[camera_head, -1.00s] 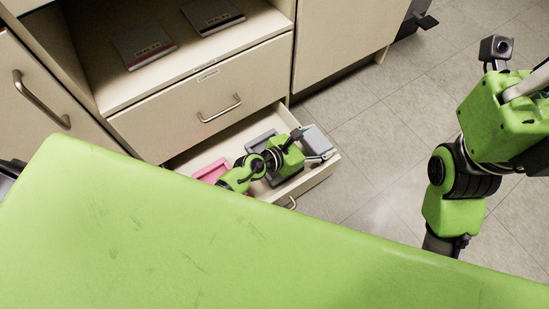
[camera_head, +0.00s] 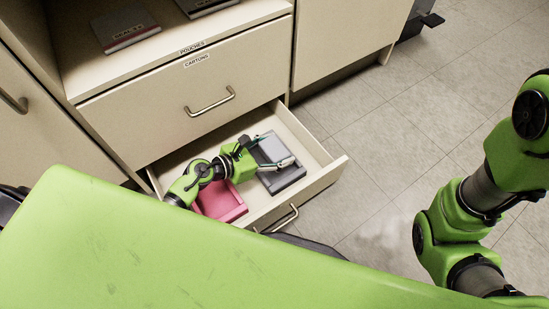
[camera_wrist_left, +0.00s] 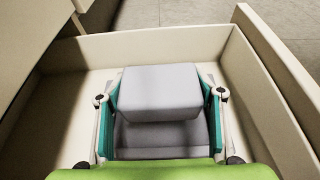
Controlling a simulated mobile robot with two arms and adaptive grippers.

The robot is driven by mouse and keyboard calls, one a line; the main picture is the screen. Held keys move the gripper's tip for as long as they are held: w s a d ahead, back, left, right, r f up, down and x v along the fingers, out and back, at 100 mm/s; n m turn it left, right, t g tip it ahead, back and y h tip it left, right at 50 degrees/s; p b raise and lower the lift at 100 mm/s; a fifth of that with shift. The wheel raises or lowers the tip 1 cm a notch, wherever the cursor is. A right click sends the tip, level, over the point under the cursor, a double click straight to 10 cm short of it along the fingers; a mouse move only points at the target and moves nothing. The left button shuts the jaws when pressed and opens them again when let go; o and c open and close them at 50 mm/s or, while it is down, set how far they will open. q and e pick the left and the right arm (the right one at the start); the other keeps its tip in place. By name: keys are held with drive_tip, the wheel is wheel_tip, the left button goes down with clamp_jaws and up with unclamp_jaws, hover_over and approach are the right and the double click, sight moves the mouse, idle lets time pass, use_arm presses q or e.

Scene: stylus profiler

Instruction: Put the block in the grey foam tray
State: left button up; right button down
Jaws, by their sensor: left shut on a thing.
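The grey block (camera_head: 271,147) is held between the two fingers of my left gripper (camera_head: 277,155). In the left wrist view the block (camera_wrist_left: 160,91) sits level between the teal finger pads of the same gripper (camera_wrist_left: 161,92). The grey foam tray (camera_head: 287,179) lies in the open drawer, under and in front of the block. In the wrist view part of the tray (camera_wrist_left: 160,134) shows below the block, which hides the rest. The block appears above the tray; I cannot tell whether they touch. My right gripper is out of view.
A pink tray (camera_head: 221,202) lies left of the grey one in the open drawer (camera_head: 325,176). The closed drawer labelled "CARTONS" (camera_head: 165,105) is above. A shelf with dark boxes (camera_head: 124,27) is higher up. Floor is clear at right.

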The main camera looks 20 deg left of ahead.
sight(275, 156)
use_arm(q)
drive_tip(key=shift+a+f+b, duration=0.15)
drive_tip(key=shift+f+b, duration=0.55)
drive_tip(key=shift+f, duration=0.25)
drive_tip(key=shift+a+f+b, duration=0.15)
drive_tip(key=shift+f+b, duration=0.55)
drive_tip(key=shift+f, duration=0.2)
drive_tip(key=shift+f, duration=0.2)
drive_tip(key=o, duration=1.6)
drive_tip(key=shift+r, duration=0.1)
